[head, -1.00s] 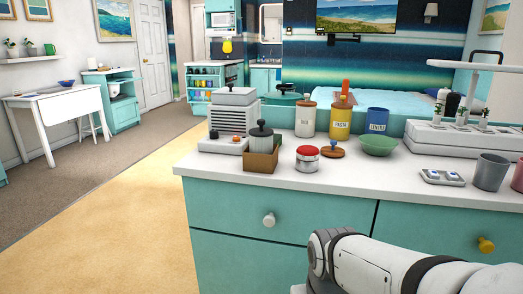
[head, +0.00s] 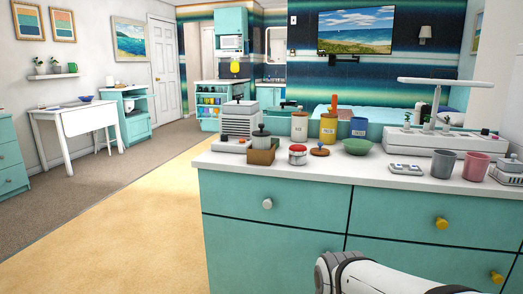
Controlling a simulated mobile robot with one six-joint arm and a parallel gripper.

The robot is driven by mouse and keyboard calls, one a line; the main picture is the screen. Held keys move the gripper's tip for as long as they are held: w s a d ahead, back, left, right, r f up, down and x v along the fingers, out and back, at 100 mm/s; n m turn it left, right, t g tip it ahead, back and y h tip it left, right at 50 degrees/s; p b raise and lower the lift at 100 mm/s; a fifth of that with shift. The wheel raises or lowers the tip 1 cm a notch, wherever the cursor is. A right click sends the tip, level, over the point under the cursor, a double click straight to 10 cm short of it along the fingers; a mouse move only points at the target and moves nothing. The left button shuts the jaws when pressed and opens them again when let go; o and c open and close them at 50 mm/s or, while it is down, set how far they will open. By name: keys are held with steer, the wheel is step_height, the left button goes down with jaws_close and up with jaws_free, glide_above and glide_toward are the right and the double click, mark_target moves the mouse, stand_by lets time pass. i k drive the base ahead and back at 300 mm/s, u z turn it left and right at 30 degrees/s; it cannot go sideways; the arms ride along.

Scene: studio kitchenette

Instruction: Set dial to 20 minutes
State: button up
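No minute markings can be read on anything here, so I cannot tell which thing bears the dial. A small round white and metal thing with a red top (head: 297,155) stands on the counter (head: 330,172); it may be a timer or a jar. A white and grey appliance (head: 239,122) with a slatted front and small controls at its base stands at the counter's left end. My gripper is out of view; only a white part of my arm shows at the bottom right, in front of the drawers.
A brown box (head: 262,156) with a grey lidded pot, canisters (head: 329,129), a green bowl (head: 357,146) and two mugs (head: 446,163) crowd the counter. Teal drawers (head: 275,235) face me. Open floor (head: 130,225) lies left, with a white table (head: 72,113) beyond.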

mark_target(296, 149)
steer(key=z, duration=0.2)
steer(key=i, duration=0.85)
steer(key=u, duration=0.05)
